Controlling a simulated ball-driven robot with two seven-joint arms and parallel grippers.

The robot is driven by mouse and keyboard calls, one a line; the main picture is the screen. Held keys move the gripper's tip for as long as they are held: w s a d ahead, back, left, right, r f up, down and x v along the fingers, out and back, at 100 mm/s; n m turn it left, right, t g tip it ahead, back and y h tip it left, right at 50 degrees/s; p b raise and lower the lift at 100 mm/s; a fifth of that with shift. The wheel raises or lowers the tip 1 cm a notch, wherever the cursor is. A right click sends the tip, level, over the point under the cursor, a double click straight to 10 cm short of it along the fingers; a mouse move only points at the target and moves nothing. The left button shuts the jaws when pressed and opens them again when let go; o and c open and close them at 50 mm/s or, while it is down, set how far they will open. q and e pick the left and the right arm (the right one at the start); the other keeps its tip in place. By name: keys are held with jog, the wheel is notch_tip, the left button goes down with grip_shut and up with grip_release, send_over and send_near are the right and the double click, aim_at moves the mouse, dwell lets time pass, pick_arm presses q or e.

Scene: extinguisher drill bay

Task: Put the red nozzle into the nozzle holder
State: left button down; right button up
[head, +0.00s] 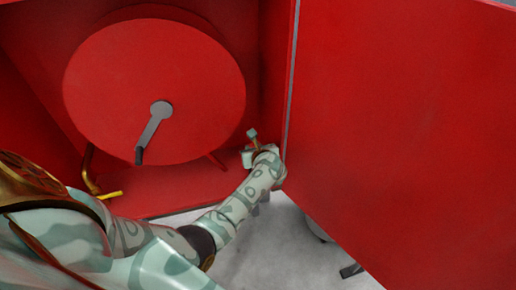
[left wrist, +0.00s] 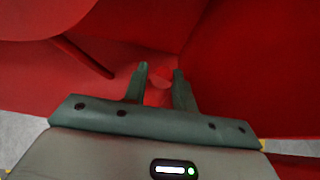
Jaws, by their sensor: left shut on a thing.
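My left gripper (head: 251,147) reaches into the red cabinet, at its right inner side close to the open door. In the left wrist view its fingers (left wrist: 161,74) are shut on a small red thing, which I take to be the red nozzle (left wrist: 160,82); little of it shows against the red cabinet. A thin red rod (head: 216,162) sticks out below the reel, left of the gripper, and also shows in the left wrist view (left wrist: 85,57). I cannot tell whether this rod is the nozzle holder. My right gripper is not in view.
A large red reel (head: 205,85) with a grey crank (head: 150,134) fills the cabinet. A brass pipe with a yellow lever (head: 108,195) stands at lower left. The big red door (head: 400,130) stands open on the right. Grey floor (head: 270,250) shows below.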

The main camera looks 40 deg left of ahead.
pick_arm(q)
jog(key=shift+f+b, duration=0.35)
jog(key=shift+f, duration=0.2)
jog(key=c, duration=1.1)
grip_release()
jog(key=shift+o, duration=0.2)
jog(key=shift+d+r, duration=0.1)
